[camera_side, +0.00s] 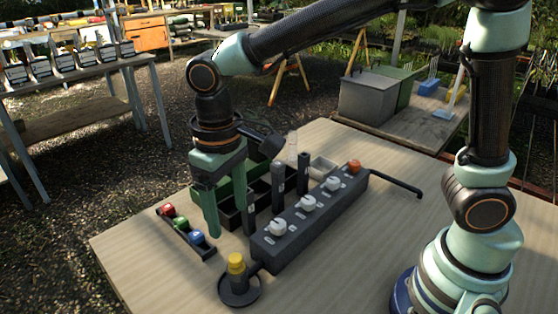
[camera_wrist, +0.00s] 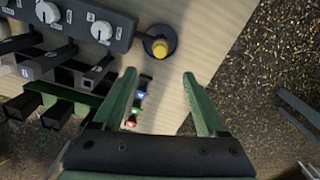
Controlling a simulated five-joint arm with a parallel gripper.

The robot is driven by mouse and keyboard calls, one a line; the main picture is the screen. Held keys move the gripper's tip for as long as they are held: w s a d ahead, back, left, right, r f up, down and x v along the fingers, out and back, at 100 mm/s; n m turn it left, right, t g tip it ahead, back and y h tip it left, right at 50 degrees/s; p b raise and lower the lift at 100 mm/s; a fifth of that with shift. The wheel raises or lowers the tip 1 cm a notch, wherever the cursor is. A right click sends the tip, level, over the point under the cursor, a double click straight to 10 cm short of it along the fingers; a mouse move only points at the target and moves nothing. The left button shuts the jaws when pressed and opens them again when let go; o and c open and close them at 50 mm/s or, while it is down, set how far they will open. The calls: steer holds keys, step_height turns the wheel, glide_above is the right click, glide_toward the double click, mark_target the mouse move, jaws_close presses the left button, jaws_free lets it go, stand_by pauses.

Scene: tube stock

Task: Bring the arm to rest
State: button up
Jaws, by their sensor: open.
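My gripper (camera_side: 229,205) hangs over the wooden table (camera_side: 136,246), its green fingers pointing down. In the wrist view the fingers of my gripper (camera_wrist: 158,78) stand apart with nothing held between them. In the side view it is beside the dark compartment rack (camera_side: 229,215), between the strip of coloured buttons and the grey control box. Whether the fingertips touch anything is hard to tell from the side view.
A grey box with white knobs (camera_side: 306,204) and dark upright tubes (camera_side: 278,185) stand right of my gripper. A strip with red, green and blue buttons (camera_side: 180,223) lies left. A yellow-topped piece sits on a round black dish (camera_side: 226,294). The table's front left is clear.

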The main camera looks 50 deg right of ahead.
steer(key=shift+d, duration=0.1)
steer(key=s+d+r+m+t, duration=0.1)
steer(key=s+d+r+t, duration=0.1)
steer(key=d, duration=0.8)
steer(key=s+d+r+m+t, duration=0.2)
steer(key=d+r+t, duration=0.1)
steer(key=d, duration=0.7)
steer(key=shift+d+r+t, duration=0.2)
steer(key=shift+r+t, duration=0.1)
steer(key=shift+r, duration=0.25)
steer(key=shift+s, duration=0.1)
